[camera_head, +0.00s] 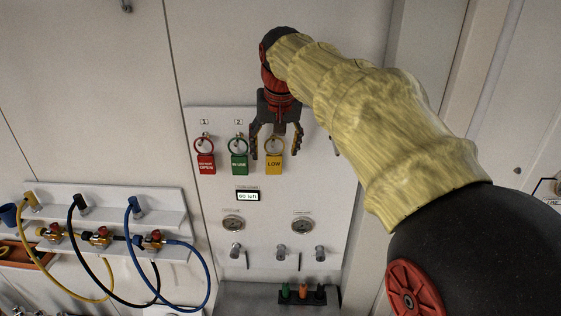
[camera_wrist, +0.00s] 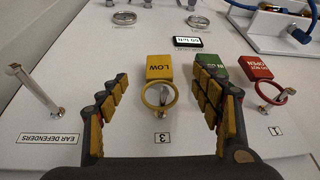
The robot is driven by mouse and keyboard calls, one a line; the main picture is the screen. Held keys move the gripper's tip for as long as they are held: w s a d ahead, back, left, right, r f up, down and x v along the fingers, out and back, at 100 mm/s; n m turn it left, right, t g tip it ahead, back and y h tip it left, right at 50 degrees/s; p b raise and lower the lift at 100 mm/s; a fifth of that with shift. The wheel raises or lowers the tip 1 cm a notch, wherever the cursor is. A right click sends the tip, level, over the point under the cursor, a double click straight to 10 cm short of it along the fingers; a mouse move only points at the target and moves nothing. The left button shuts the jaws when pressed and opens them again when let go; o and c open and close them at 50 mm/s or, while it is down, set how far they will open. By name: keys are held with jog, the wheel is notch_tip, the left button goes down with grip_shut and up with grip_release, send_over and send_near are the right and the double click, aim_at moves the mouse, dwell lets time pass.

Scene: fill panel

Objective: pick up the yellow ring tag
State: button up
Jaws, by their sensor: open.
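The yellow ring tag (camera_head: 274,162), marked LOW, hangs by its ring from a peg on the white panel (camera_head: 208,225). It also shows in the wrist view (camera_wrist: 159,69), with its ring around the peg above the number 3. My gripper (camera_head: 276,150) is open in front of the panel. In the wrist view its two padded fingers (camera_wrist: 163,88) stand apart, one on each side of the yellow tag. Nothing is held. I cannot tell how far the fingertips are from the panel.
A green tag (camera_head: 239,163) hangs close beside one finger, partly hidden by it in the wrist view. A red tag (camera_head: 205,162) hangs farther left. A bare peg (camera_wrist: 35,88) stands by the EAR DEFENDERS label. Gauges and knobs sit below; hoses (camera_head: 197,262) hang at lower left.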

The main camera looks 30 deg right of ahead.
aim_at(274, 160)
jog(key=x, duration=0.3)
jog(key=shift+w, duration=0.2)
jog(key=x, duration=0.3)
jog(key=p+x, duration=0.1)
jog(key=x, duration=0.1)
jog(key=shift+w+d+r, duration=0.1)
jog(key=shift+d+r, duration=0.05)
jog(key=shift+d, duration=0.1)
jog(key=c, duration=1.1)
jog(key=shift+c, duration=1.1)
jog(key=shift+r, duration=0.15)
